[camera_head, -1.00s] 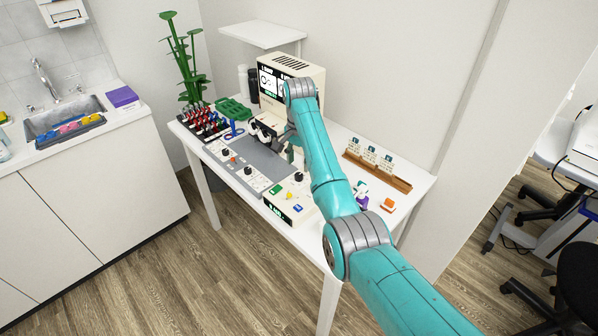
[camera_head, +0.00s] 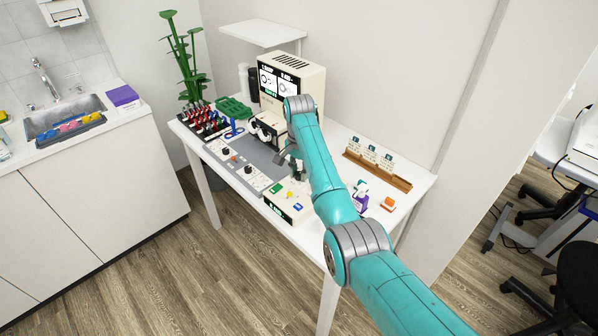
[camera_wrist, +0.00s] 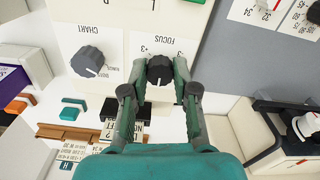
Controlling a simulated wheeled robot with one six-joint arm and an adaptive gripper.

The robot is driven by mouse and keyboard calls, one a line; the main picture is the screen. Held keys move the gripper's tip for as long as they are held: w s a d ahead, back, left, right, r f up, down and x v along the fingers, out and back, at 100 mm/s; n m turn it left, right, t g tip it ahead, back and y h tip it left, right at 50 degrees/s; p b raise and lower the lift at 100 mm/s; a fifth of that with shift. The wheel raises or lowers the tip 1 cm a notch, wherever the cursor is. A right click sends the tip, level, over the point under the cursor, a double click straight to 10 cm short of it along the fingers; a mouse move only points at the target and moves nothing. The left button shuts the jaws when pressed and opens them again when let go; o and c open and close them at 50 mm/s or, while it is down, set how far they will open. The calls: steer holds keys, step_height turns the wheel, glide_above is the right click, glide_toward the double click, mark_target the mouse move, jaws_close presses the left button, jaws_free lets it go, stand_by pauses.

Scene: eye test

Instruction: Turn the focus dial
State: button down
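The focus dial (camera_wrist: 160,70) is a dark round knob on the cream control panel, by the printed word FOCUS. In the wrist view my gripper (camera_wrist: 160,75) has its two fingers apart, one on each side of this dial. The fingertips lie close against its sides. I cannot tell whether they touch it.
A cream box with green, blue and yellow buttons (camera_head: 286,206) stands at the table's front edge. The cream eye-test machine (camera_head: 312,85) stands behind. A wooden rack of cards (camera_head: 375,170) and an orange block (camera_head: 388,204) are on the right.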

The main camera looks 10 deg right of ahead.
mark_target(299, 174)
steer(key=shift+n, duration=0.3)
steer(key=n, duration=0.3)
steer(key=shift+n, duration=2.5)
steer(key=c, duration=0.9)
jaws_free()
steer(key=shift+r, duration=0.1)
step_height(299, 174, up, 7)
steer(key=shift+r, duration=0.15)
